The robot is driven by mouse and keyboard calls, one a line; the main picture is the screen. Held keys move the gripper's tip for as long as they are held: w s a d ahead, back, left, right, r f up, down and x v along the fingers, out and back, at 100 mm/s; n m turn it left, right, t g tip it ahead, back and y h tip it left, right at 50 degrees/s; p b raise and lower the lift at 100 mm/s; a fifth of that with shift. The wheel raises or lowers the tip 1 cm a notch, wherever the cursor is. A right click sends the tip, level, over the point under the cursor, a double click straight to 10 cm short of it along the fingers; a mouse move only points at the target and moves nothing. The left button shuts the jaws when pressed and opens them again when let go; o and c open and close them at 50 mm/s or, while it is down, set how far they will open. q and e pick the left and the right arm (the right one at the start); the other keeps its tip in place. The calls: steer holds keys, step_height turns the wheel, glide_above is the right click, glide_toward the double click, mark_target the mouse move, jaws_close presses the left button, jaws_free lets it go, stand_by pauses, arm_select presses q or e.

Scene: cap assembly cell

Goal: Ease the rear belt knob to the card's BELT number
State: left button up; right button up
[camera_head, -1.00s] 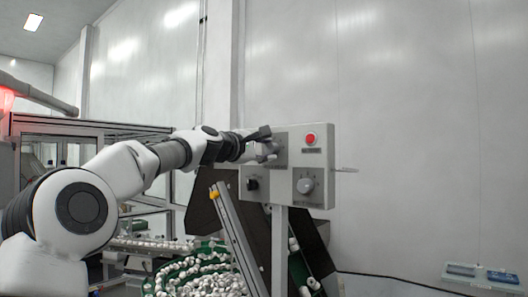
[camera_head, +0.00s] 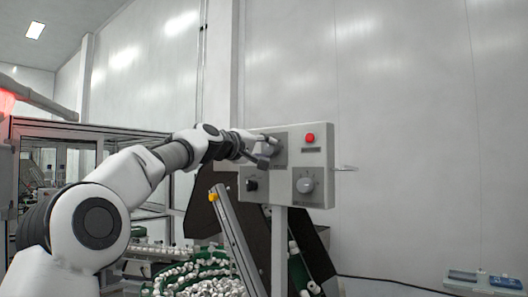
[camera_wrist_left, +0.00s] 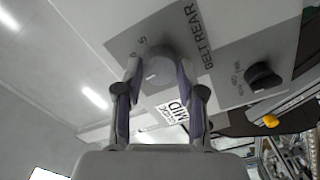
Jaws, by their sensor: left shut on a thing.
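The rear belt knob (camera_wrist_left: 160,62) is a round grey dial on a dark grey plate marked BELT REAR (camera_wrist_left: 205,42). A small 5 shows near it on the plate; the other scale numbers are hidden or too small to read. My left gripper (camera_wrist_left: 157,72) is shut on this knob, one finger on each side. In the head view the left gripper (camera_head: 268,148) reaches the upper left of the control box and largely covers the knob. A white label reading MID (camera_wrist_left: 172,112) shows between the fingers; its smaller print is unreadable. No card with a BELT number is readable. My right gripper is out of view.
The grey control box (camera_head: 285,165) also carries a red button (camera_head: 310,138), a black selector (camera_head: 252,185) and a lower grey dial (camera_head: 305,186). A slanted rail and a green bowl of white caps (camera_head: 205,285) stand below. Blue trays (camera_head: 503,281) lie at far right.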

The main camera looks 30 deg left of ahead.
arm_select(q)
steer(key=shift+r+m, duration=0.25)
steer(key=shift+m, duration=0.15)
steer(key=o, duration=1.1)
steer(key=shift+o, duration=0.2)
steer(key=shift+w+d+f, duration=0.1)
steer(key=shift+w+f, duration=0.05)
steer(key=shift+f, duration=0.05)
